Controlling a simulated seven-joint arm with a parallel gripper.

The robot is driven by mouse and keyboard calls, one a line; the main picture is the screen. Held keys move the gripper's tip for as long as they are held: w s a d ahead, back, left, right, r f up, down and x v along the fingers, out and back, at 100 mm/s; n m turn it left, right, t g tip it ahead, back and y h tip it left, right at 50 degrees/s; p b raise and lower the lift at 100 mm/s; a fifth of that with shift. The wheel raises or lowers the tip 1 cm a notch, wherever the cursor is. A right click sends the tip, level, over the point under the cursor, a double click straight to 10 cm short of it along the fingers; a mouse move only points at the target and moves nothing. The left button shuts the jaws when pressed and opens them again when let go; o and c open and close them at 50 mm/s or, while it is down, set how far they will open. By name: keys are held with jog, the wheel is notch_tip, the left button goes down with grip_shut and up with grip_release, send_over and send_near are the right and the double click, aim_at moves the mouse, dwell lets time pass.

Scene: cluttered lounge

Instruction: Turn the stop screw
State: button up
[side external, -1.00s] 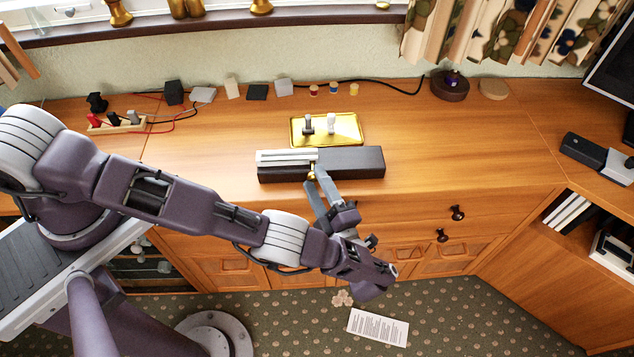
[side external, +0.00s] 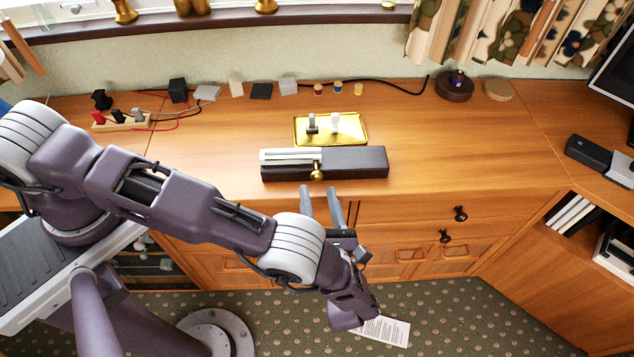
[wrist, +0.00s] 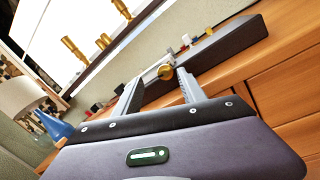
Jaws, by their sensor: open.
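The stop screw is a small brass knob (side external: 317,172) on the front face of a dark block (side external: 355,162) with pale metal strips on its top left. The block lies on the wooden cabinet top near its front edge. My gripper (side external: 320,190) is in front of and below the knob, its two fingers apart with nothing between them. In the wrist view the brass knob (wrist: 166,72) shows beyond the fingertips of my open gripper (wrist: 160,80), roughly between them. I see a gap between the fingers and the knob in the side view.
A brass tray (side external: 350,138) holding two small upright pieces stands behind the block. A row of small blocks (side external: 262,91), a cable and a rack with wires (side external: 122,122) lie along the back. The cabinet top right of the block is clear.

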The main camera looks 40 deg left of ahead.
aim_at(317, 179)
jog(key=w+a+n+h, duration=0.1)
jog(key=n, duration=0.1)
jog(key=a+n+t, duration=0.1)
jog(key=n, duration=0.1)
jog(key=w+a+n+h, duration=0.1)
jog(key=n, duration=0.1)
jog(key=shift+w+f+t+h, duration=0.1)
jog(key=shift+w+t+h, duration=0.2)
jog(key=shift+d, duration=0.1)
grip_shut()
